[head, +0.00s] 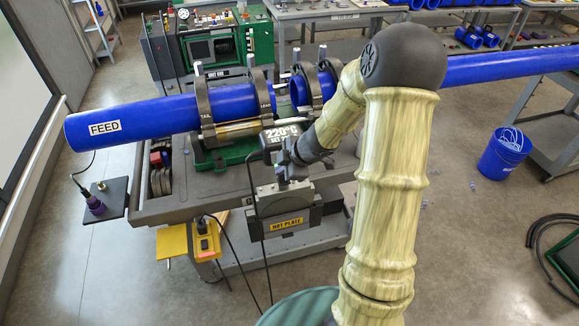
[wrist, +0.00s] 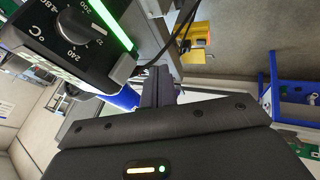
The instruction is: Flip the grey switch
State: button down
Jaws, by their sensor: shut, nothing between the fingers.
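In the head view this box reads 220°C (head: 281,133) and sits above the hot plate (head: 286,222). My gripper (wrist: 155,82) is shut and empty, its dark fingers just below and right of the box in the wrist view.
A yellow box (head: 206,240) with an orange-red part hangs on the cart's front. A blue pipe marked FEED (head: 160,119) lies in the clamps (head: 203,100) behind. Black cables hang beside the hot plate.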

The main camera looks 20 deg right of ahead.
aim_at(275, 157)
jog(key=w+p, duration=0.1)
jog(key=w, duration=0.2)
jog(key=shift+w+d+f, duration=0.1)
jog(key=shift+w+d, duration=0.05)
jog(key=shift+w, duration=0.15)
